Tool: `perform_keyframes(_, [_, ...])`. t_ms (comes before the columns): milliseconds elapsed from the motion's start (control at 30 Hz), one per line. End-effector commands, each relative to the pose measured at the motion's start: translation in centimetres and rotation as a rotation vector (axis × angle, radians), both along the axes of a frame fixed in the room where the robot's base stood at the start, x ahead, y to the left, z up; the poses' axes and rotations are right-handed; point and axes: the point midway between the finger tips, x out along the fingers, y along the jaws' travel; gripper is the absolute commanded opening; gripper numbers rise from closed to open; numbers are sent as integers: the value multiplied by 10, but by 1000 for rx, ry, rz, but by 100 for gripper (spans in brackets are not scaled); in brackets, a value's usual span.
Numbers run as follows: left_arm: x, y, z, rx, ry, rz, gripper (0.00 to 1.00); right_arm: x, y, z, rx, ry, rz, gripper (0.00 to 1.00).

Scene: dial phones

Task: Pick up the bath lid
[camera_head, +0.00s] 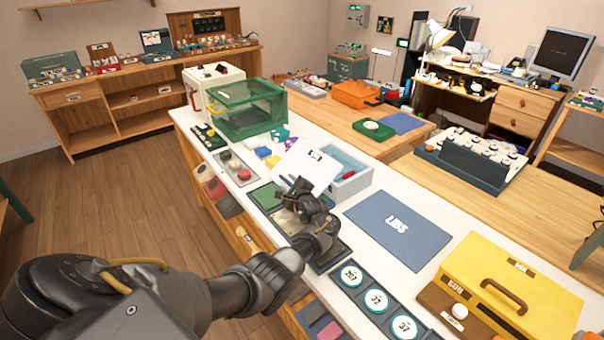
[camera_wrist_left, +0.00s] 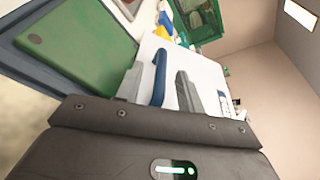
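The bath lid (camera_head: 305,166) is a white panel with a small dark label, tilted beside a grey-blue open box (camera_head: 352,184) that looks like the bath. In the left wrist view the lid (camera_wrist_left: 209,80) fills the middle and carries a blue handle (camera_wrist_left: 158,76). My left gripper (camera_head: 301,190) is at the lid's near side. Its grey fingers (camera_wrist_left: 160,88) stand on either side of the blue handle, with white lid showing in the gaps, so it looks open. Whether the lid rests on the box edge is hidden. My right gripper is out of view.
A green clear-sided case (camera_head: 246,108) stands behind on the white bench. A green pad (camera_head: 266,196) lies left of my gripper. A blue-grey mat (camera_head: 398,229), numbered dials (camera_head: 376,299) and a yellow box (camera_head: 500,285) are to the right.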

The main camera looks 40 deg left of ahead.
Motion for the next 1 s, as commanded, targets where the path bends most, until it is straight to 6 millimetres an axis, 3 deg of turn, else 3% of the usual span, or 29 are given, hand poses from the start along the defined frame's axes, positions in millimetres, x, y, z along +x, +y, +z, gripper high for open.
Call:
perform_keyframes(267, [2,3,-1,0,-1,0,38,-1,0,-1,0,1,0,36])
perform_keyframes(567, [2,3,-1,0,0,0,0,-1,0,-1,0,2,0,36])
perform_keyframes(1000, [2,3,2,1,-3,0,0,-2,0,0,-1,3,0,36])
